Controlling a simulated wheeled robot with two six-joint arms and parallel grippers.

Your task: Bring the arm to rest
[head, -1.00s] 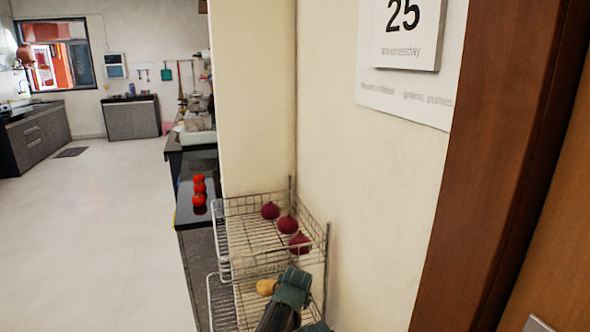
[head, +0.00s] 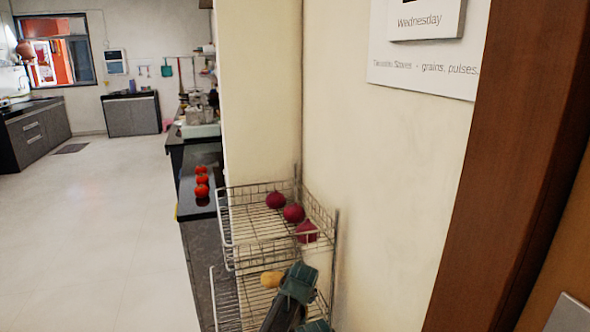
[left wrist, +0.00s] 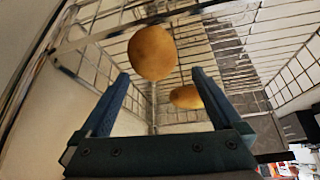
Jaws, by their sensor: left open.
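My left gripper (left wrist: 160,73) is open in the left wrist view, its two blue-green fingers spread with nothing held between them. A round brown potato (left wrist: 152,53) shows beyond the fingertips, and a second potato (left wrist: 186,97) shows between the fingers. Both are in the wire rack (left wrist: 262,42). In the head view my left arm (head: 298,283) reaches to the lower tier of the rack, beside a yellowish potato (head: 272,279). The fingertips are hard to make out there. My right gripper is not in view.
Several dark red onions (head: 293,213) lie in the upper basket (head: 250,225). Tomatoes (head: 201,180) stand on the dark counter (head: 190,208) behind. A wall (head: 380,200) and brown door frame (head: 500,190) are close on the right. The floor (head: 100,230) at left is clear.

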